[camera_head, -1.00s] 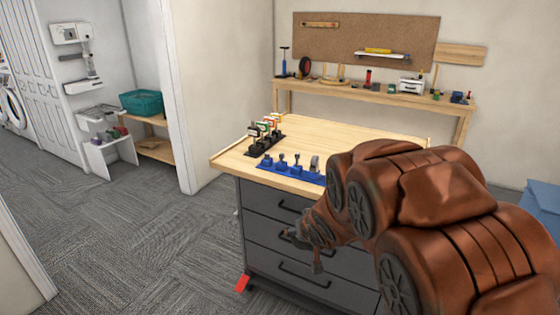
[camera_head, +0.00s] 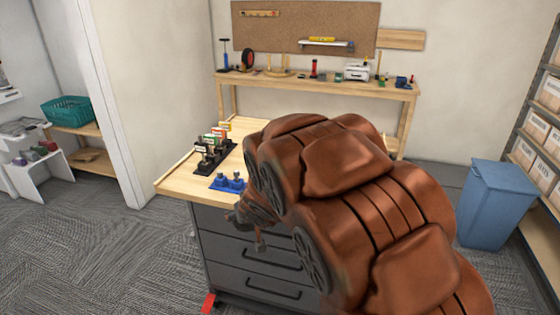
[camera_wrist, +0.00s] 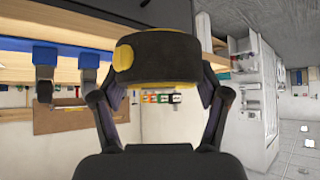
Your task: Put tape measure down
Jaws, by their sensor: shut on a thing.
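In the wrist view, the tape measure (camera_wrist: 165,57) is black with yellow parts. It sits between the two fingers of my gripper (camera_wrist: 158,80), which is shut on it. In the head view my brown arm covers much of the wooden-topped workbench (camera_head: 180,182) with grey drawers. My gripper (camera_head: 245,222) shows there only in part, in front of the drawers at the bench's near side, and the tape measure cannot be made out there.
A black rack (camera_head: 213,157) and a blue holder (camera_head: 228,183) stand on the bench's left part. A long back bench (camera_head: 300,82) holds several tools under a corkboard (camera_head: 300,27). A blue bin (camera_head: 493,205) and shelves with boxes are at right. Carpet is free at left.

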